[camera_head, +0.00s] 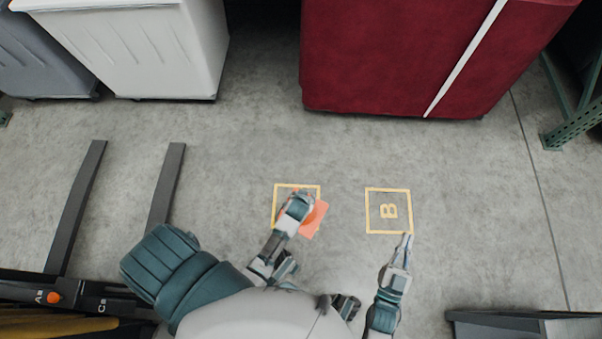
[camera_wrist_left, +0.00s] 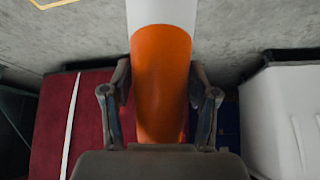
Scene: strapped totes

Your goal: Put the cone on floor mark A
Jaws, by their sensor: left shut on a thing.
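The orange and white cone (camera_wrist_left: 162,75) stands between the fingers of my left gripper (camera_wrist_left: 160,105), which is shut on it in the left wrist view. In the head view my left gripper (camera_head: 301,200) hides most of the cone; its orange base (camera_head: 317,220) shows. The base overlaps the right and lower part of a yellow square (camera_head: 275,203), left of mark B (camera_head: 368,211). The square's letter is hidden. I cannot tell whether the base touches the floor. My right gripper (camera_head: 408,240) is at mark B's lower right edge, with its fingers close together; nothing shows between them.
A dark red tote with a white strap (camera_head: 390,55) stands at the back, with a white tote (camera_head: 140,45) to its left. Dark forks (camera_head: 165,190) lie at the left. A green rack post (camera_head: 572,128) is at the right. The floor between is clear.

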